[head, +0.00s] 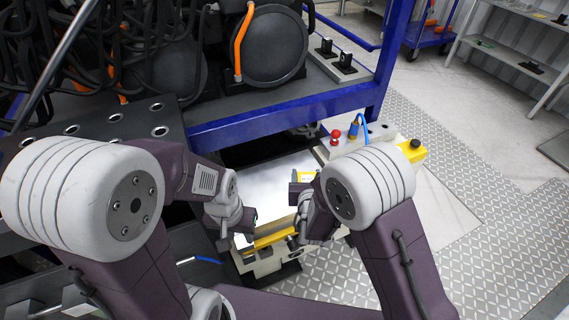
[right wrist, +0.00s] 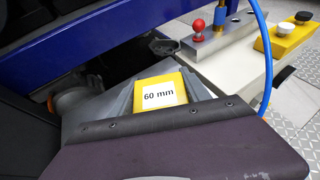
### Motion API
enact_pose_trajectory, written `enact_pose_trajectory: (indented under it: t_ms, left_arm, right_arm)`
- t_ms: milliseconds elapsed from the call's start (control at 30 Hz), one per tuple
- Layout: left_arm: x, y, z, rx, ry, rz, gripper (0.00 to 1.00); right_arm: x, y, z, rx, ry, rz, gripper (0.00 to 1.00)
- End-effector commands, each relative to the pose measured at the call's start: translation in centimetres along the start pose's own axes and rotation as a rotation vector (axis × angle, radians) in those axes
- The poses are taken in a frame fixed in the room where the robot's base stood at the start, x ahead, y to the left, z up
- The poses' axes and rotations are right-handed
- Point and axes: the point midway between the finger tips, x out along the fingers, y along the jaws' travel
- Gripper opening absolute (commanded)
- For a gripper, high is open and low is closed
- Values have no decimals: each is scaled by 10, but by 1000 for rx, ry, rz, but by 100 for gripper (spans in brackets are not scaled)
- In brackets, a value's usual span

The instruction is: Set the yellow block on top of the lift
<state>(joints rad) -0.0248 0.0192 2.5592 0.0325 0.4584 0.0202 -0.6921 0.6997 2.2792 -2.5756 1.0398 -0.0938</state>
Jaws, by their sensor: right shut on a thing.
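The yellow block (right wrist: 146,82), with a white "60 mm" label (right wrist: 160,98), sits between the grey jaws of my right gripper (right wrist: 160,88). It also shows as a small yellow patch in the head view (head: 295,176), partly hidden by my right gripper (head: 304,186), which is shut on it. The lift appears to be the unit with the bright white top (head: 268,186) and a yellow bar (head: 271,238) along its front. The block appears over its right part; I cannot tell whether they touch. My left gripper (head: 240,236) is at the lift's front left, its jaws unclear.
A blue frame beam (head: 275,119) crosses behind the lift, with dark machinery and hanging cables above it. A side panel carries a red knob (head: 334,138), a blue hose (head: 363,126) and a yellow button box (head: 411,151). Patterned floor (head: 455,200) is clear at right.

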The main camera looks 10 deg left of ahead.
Motion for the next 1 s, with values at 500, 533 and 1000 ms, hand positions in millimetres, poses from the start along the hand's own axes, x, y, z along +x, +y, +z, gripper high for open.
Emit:
enact_pose_trajectory:
  t_ms: [500,533,1000]
  left_arm:
    - [6,0,1,0,-1,0,36]
    - [7,0,1,0,-1,0,36]
    - [13,0,2,0,-1,0,36]
  right_arm:
    - [49,64,-18,-12,-4,35,0]
    - [54,70,-21,-12,-3,35,0]
    - [88,104,-38,-13,-1,31,0]
